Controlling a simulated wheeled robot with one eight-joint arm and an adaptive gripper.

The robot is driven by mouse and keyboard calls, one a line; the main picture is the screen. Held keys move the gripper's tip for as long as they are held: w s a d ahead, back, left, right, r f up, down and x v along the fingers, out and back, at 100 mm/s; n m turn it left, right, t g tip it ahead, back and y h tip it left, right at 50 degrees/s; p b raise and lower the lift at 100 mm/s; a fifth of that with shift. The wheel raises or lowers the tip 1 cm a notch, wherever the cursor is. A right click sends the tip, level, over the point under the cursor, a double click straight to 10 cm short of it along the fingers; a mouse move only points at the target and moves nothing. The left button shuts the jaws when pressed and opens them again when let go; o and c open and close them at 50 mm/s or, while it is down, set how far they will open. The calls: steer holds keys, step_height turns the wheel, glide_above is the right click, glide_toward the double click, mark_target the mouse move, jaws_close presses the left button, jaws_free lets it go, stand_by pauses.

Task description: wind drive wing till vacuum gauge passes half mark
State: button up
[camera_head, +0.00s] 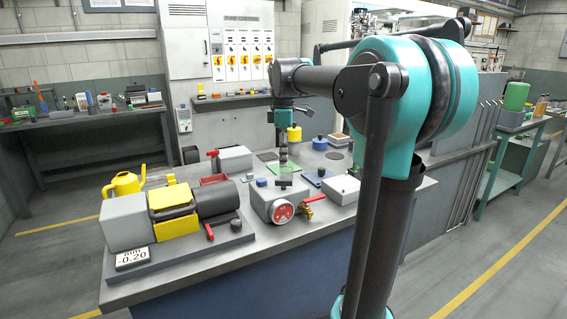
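A grey box (262,205) stands at the front middle of the workbench. A round red-and-white gauge (283,210) is on its front; its needle is too small to read. A small dark piece (284,184) on top of the box may be the drive wing; its shape is unclear. My gripper (283,168) points down just above or behind this dark piece. I cannot tell whether they touch, or whether the fingers are open or shut.
Left of the box is a grey and yellow pump (175,203) with a display (133,258) reading -0.20. A brass valve with a red handle (307,192) is right of the gauge. A yellow watering can (122,187) stands at left. My arm hides the bench's right part.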

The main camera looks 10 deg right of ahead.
steer(key=shift+r, duration=0.1)
steer(key=shift+c, duration=0.3)
steer(key=m, duration=1.3)
steer(key=shift+f+m, duration=0.2)
steer(key=shift+m, duration=0.1)
steer(key=m, duration=0.8)
steer(key=shift+f+m, duration=0.15)
steer(key=shift+m, duration=0.15)
steer(key=m, duration=0.4)
steer(key=shift+m, duration=0.3)
steer(key=m, duration=0.4)
steer(key=shift+f, duration=0.1)
steer(key=m, duration=0.6)
